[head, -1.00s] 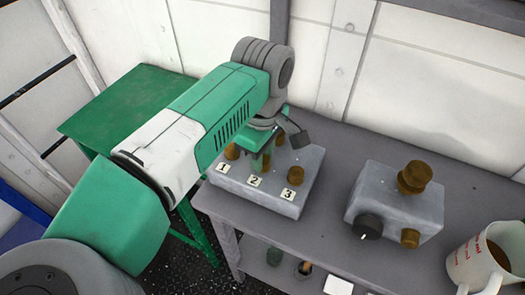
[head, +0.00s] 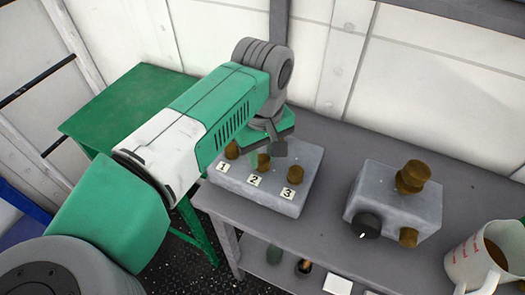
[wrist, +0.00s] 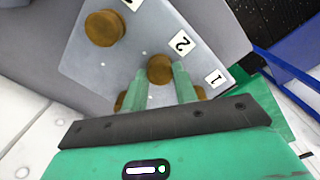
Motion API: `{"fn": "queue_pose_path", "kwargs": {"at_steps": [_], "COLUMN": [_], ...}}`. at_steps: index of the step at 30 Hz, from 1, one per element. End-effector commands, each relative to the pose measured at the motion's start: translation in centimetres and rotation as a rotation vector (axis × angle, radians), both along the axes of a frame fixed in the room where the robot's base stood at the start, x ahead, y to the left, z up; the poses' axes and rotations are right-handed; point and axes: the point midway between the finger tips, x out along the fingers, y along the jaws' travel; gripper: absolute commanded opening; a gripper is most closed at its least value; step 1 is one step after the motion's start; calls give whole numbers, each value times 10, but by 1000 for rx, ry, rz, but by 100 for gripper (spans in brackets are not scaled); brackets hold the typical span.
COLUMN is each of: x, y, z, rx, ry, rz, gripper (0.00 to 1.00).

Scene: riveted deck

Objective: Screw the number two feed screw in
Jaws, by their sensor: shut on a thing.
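The number two feed screw (head: 264,162) has a round brown knob. It stands in the grey block (head: 305,160) behind the "2" label, between the number one screw (head: 231,150) and the number three screw (head: 295,174). My gripper (wrist: 161,75) is over the block, its two green fingers on either side of the number two knob (wrist: 159,67), shut on it. In the wrist view the number three knob (wrist: 104,28) is clear of the fingers. The number one knob (wrist: 200,93) is partly hidden by a finger. The screw's thread is hidden.
A second grey box (head: 395,205) with a black dial (head: 366,225) and brown knobs stands to the right on the grey bench (head: 330,225). A measuring jug (head: 480,255) of brown liquid is at the far right. A green table (head: 125,105) is at the left.

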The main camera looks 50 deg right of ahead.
Motion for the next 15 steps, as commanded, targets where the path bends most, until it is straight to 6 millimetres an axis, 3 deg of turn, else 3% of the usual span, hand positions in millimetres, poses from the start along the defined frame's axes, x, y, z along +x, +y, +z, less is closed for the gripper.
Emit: {"fn": "queue_pose_path", "kwargs": {"at_steps": [9,10,13,15], "x": [0,0,0,0], "y": [0,0,0,0], "z": [2,2,2,1], "rx": [0,0,0,0], "ry": [0,0,0,0], "rz": [-2,-2,-1,-1], "gripper": [6,30,50,50]}}
